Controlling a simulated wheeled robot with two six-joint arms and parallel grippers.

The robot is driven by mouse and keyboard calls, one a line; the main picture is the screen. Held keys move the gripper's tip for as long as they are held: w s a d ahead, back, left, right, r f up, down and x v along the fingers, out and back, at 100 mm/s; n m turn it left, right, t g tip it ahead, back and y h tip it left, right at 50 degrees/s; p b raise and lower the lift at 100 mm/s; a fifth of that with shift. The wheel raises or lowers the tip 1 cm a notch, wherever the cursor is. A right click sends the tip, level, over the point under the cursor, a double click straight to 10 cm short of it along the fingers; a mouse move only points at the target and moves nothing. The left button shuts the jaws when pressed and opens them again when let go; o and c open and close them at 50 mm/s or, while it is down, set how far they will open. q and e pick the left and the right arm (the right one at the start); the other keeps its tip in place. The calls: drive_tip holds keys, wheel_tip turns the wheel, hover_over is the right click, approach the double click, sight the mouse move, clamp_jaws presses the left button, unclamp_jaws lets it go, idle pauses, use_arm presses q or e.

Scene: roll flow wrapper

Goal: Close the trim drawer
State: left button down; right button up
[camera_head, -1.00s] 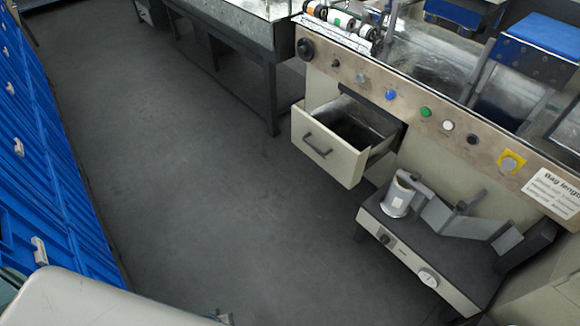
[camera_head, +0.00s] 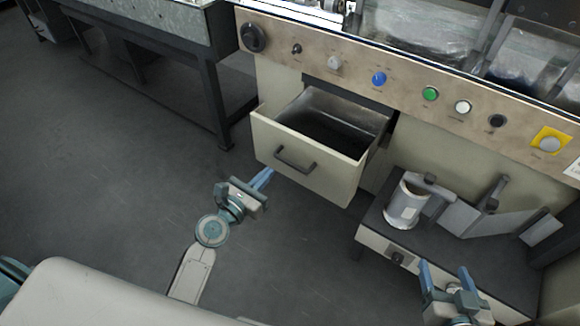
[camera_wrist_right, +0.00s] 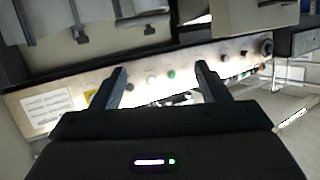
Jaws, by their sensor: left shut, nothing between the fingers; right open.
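The trim drawer (camera_head: 303,164) is a cream drawer with a dark bar handle (camera_head: 295,160). It stands pulled out of the machine below the control panel, and its inside looks grey and empty. My left gripper (camera_head: 262,179) is shut and empty. In the head view it shows just below and left of the handle; I see no clear contact with the drawer. My right gripper (camera_head: 446,275) is open and empty in the head view, in front of the bench unit at the lower right. Its two fingers also show apart in the right wrist view (camera_wrist_right: 160,85).
The control panel (camera_head: 400,85) with coloured buttons runs above the drawer. A low bench unit (camera_head: 450,255) with a metal cup (camera_head: 405,205) stands right of the drawer. A metal table (camera_head: 150,25) stands at the back left. The floor (camera_head: 120,190) at left is clear.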

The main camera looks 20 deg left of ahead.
use_arm(q)
approach(300, 140)
drive_tip(key=w, duration=0.1)
drive_tip(key=b+x, duration=0.1)
drive_tip(key=x, duration=0.4)
drive_tip(key=shift+w+d, duration=0.25)
drive_tip(key=shift+w, duration=0.15)
use_arm(e)
wheel_tip(300, 140, up, 6)
drive_tip(key=w+t, duration=0.2)
drive_tip(key=t, duration=0.1)
drive_tip(key=shift+w+d+f+t, duration=0.15)
drive_tip(key=shift+w+d+t, duration=0.15)
drive_tip(key=shift+w, duration=0.1)
